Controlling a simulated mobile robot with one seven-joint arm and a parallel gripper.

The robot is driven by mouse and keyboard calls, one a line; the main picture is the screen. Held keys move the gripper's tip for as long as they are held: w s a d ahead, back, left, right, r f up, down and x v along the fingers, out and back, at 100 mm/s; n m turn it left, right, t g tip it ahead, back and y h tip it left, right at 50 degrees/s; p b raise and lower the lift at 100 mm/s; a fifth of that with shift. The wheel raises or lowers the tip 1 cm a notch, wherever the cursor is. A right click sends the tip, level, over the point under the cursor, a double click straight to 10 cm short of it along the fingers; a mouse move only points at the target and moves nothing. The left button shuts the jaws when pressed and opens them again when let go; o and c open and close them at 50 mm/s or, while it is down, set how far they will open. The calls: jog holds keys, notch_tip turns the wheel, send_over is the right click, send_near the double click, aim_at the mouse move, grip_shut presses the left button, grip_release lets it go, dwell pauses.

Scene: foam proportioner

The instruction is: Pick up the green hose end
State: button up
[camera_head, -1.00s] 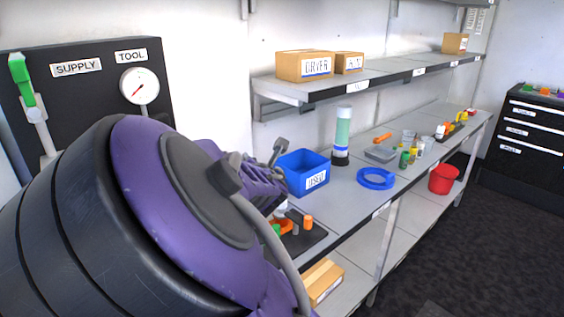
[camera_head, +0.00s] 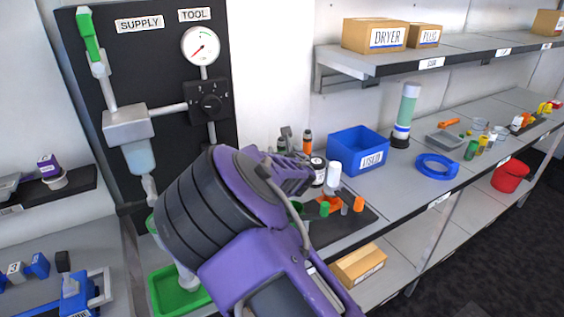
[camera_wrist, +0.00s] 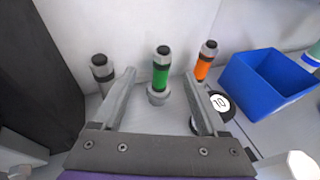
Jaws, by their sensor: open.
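The green hose end (camera_wrist: 161,76) stands upright in the wrist view, a green cylinder with a black band and grey cap, seated in a grey round base by the wall. My gripper (camera_wrist: 160,73) is open, with one finger on each side of it in the picture; I cannot tell whether either finger touches it. An orange hose end (camera_wrist: 203,64) stands to its right and a grey and black one (camera_wrist: 102,70) to its left. In the head view my gripper (camera_head: 291,150) is over the back of the bench, and the green hose end is not clearly visible.
A black mat (camera_head: 345,226) holds small coloured parts. The dark supply panel (camera_head: 165,75) rises at the left.

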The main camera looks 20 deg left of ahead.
aim_at(282, 143)
jog(key=shift+p+x, duration=0.4)
jog(key=shift+x, duration=3.1)
jog(key=shift+w+d+r, duration=0.1)
jog(key=shift+d+r, duration=0.1)
jog(key=shift+c, duration=0.3)
grip_shut()
